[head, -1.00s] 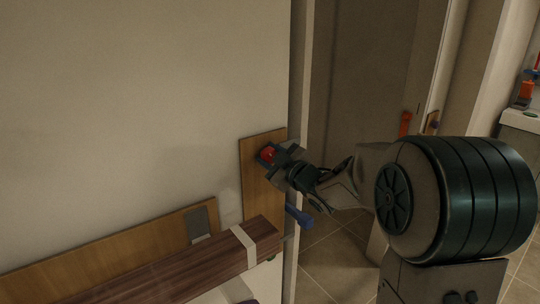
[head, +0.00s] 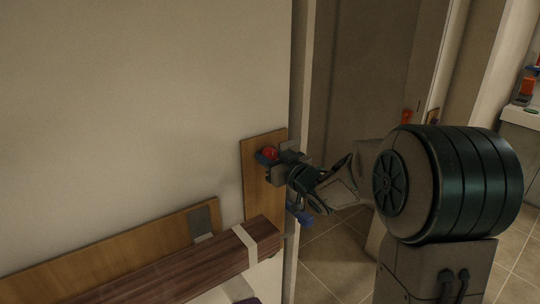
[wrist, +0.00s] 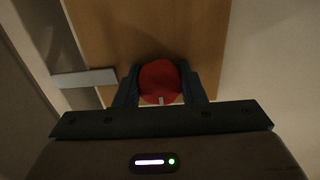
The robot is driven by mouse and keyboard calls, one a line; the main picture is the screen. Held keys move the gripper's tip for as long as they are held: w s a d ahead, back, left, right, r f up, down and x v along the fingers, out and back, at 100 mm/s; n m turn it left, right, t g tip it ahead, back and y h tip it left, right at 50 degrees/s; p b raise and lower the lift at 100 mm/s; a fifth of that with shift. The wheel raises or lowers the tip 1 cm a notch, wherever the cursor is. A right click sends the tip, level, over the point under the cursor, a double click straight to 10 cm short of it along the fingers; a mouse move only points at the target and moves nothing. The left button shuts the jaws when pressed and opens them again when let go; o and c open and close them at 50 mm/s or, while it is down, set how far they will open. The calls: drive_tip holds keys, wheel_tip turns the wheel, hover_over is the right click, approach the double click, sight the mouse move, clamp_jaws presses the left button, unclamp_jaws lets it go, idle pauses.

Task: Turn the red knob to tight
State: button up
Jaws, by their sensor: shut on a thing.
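The red knob (head: 270,154) sits on a wooden panel (head: 252,172) fixed to the wall. In the wrist view the round red knob (wrist: 160,80) lies between my gripper's two dark fingers, with a small pale mark at its lower edge. My gripper (head: 276,158) is at the panel and shut on the knob; in the wrist view my gripper (wrist: 160,86) has one finger against each side of it. My gripper hides part of the knob and panel in the head view. No tight marking is readable.
A blue handle (head: 299,214) sticks out below my gripper. A dark wooden beam (head: 190,262) with a pale band lies at lower left, before a lower wooden board (head: 110,246). A doorway with tiled floor (head: 330,255) opens to the right.

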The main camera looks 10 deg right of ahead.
drive_tip(key=shift+d+f, duration=0.1)
drive_tip(key=shift+f, duration=0.1)
drive_tip(key=o, duration=0.7)
drive_tip(key=shift+o, duration=1.4)
drive_tip(key=shift+s+d+r, duration=0.1)
drive_tip(key=shift+s+r, duration=0.1)
drive_tip(key=b+v, duration=0.2)
drive_tip(key=v, duration=1.1)
drive_tip(key=shift+s+d, duration=0.15)
drive_tip(key=shift+s, duration=0.15)
